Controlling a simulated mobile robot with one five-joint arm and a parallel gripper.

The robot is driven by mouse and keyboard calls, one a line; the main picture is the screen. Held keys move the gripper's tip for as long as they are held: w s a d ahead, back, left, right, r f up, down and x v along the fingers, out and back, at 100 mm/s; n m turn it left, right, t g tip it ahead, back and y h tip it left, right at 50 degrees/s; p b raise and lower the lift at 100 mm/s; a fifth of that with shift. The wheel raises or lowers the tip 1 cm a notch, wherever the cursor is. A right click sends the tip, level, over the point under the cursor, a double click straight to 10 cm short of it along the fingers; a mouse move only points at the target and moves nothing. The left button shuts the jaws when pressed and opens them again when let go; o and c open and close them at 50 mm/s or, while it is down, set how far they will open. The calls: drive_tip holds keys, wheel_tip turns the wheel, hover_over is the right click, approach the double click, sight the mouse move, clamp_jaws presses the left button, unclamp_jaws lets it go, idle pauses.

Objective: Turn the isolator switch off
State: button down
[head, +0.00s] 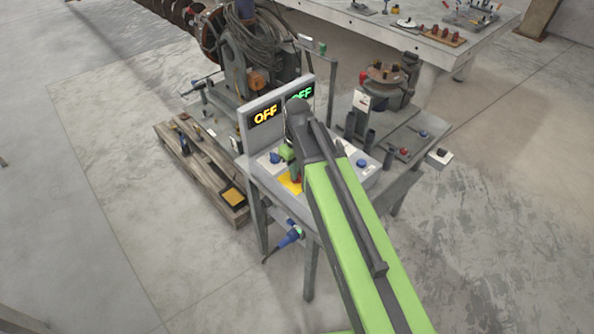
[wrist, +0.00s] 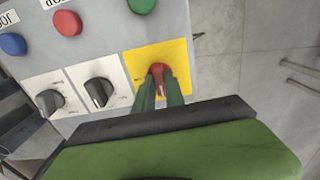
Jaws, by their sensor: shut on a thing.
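The isolator switch is a red handle (wrist: 157,69) on a yellow plate (wrist: 176,53) at the right edge of a grey control panel in the wrist view. My gripper (wrist: 159,88) has its green fingers on either side of the red handle and is shut on it. The fingers cover part of the handle, so its exact turn angle is hard to tell. In the head view the yellow plate (head: 288,185) shows at the panel's near edge, with my arm hiding much around it.
Two black rotary knobs (wrist: 50,101) (wrist: 99,92) sit left of the plate. Red (wrist: 67,23), blue (wrist: 12,44) and green (wrist: 141,5) buttons lie beyond. Two displays behind the panel read OFF, one yellow (head: 265,115), one green (head: 302,92). A pallet (head: 205,175) lies left.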

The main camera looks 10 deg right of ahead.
drive_tip(key=shift+s, duration=0.1)
idle(0.3)
drive_tip(key=c, duration=1.4)
unclamp_jaws()
wheel_tip(320, 180, up, 17)
drive_tip(key=p, duration=1.7)
drive_tip(key=shift+r, duration=0.2)
